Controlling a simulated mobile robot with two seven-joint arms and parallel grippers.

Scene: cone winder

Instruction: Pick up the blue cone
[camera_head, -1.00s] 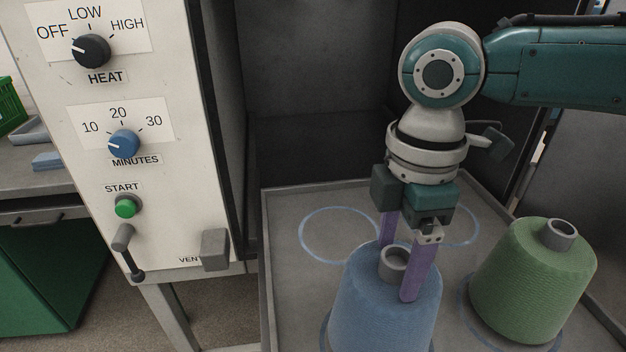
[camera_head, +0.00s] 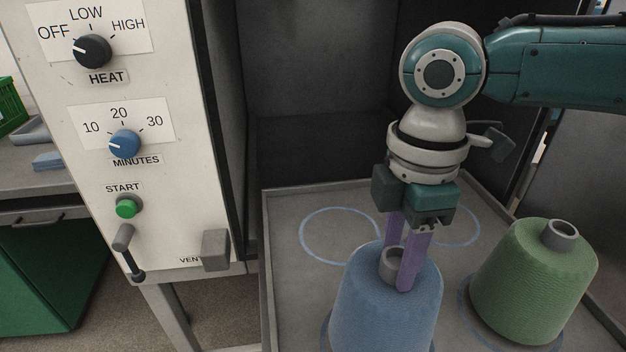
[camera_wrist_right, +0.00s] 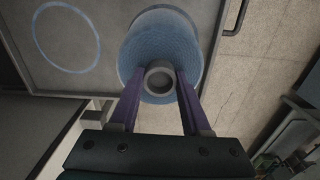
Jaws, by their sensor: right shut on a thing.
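The blue cone (camera_head: 385,300) stands upright on the grey tray (camera_head: 290,285), in the front left ring. A short grey tube (camera_head: 391,262) sticks out of its top. My right gripper (camera_head: 400,278) comes down from above with its purple fingers shut on this tube. In the right wrist view the blue cone (camera_wrist_right: 160,45) lies beyond the fingers (camera_wrist_right: 160,80), one on each side of the tube. The cone's lower edge is cut off in the head view. My left gripper is not in view.
A green cone (camera_head: 535,280) stands close by on the right of the tray. Two empty blue rings (camera_head: 340,262) are marked at the tray's back. A white control panel (camera_head: 165,190) with knobs and a green button stands on the left. Dark walls enclose the back.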

